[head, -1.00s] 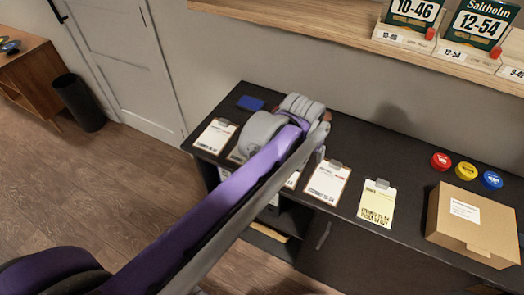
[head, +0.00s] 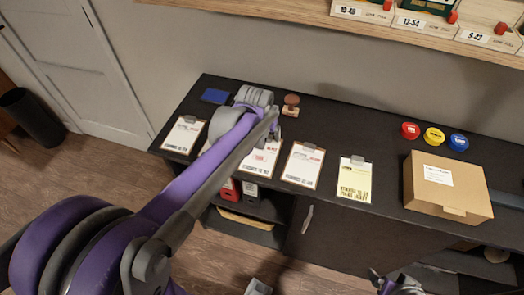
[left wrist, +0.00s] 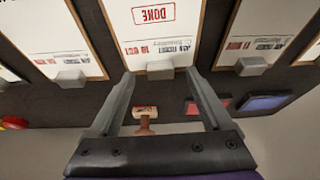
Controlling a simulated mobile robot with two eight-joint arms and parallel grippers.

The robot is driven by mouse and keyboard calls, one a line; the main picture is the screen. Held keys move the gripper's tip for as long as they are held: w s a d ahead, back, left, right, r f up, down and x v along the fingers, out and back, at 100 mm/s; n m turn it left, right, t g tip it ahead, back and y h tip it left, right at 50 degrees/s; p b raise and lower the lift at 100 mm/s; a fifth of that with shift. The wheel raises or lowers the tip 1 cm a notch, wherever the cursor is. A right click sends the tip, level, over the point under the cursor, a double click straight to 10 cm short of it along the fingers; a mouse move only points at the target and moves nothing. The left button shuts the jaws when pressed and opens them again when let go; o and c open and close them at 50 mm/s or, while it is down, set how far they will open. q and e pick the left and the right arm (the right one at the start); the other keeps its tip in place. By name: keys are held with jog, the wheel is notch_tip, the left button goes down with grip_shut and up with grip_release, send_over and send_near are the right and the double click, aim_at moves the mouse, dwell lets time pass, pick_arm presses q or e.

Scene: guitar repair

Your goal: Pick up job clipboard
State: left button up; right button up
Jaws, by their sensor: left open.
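Several job clipboards lie in a row on the dark counter. In the head view, a white one with red print (head: 262,160) lies just right of my left gripper (head: 262,128). Other white clipboards (head: 185,135) and (head: 303,164) lie on either side, and one is mostly hidden behind my left arm. A yellow-sheet clipboard (head: 355,181) is farther right. In the left wrist view, my left gripper (left wrist: 160,76) is open and empty, its fingertips either side of the clip of a clipboard stamped DONE (left wrist: 155,35). Contact cannot be told. My right gripper (head: 398,285) shows partly at the bottom edge.
A wooden stamp (head: 291,106) and a blue ink pad (head: 215,96) stand behind the clipboards. Red (head: 410,130), yellow (head: 434,136) and blue (head: 458,142) lids and a cardboard box (head: 448,187) are on the right. A wooden shelf (head: 320,19) hangs above.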

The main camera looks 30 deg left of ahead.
pick_arm(q)
jog(key=shift+x, duration=1.15)
grip_shut()
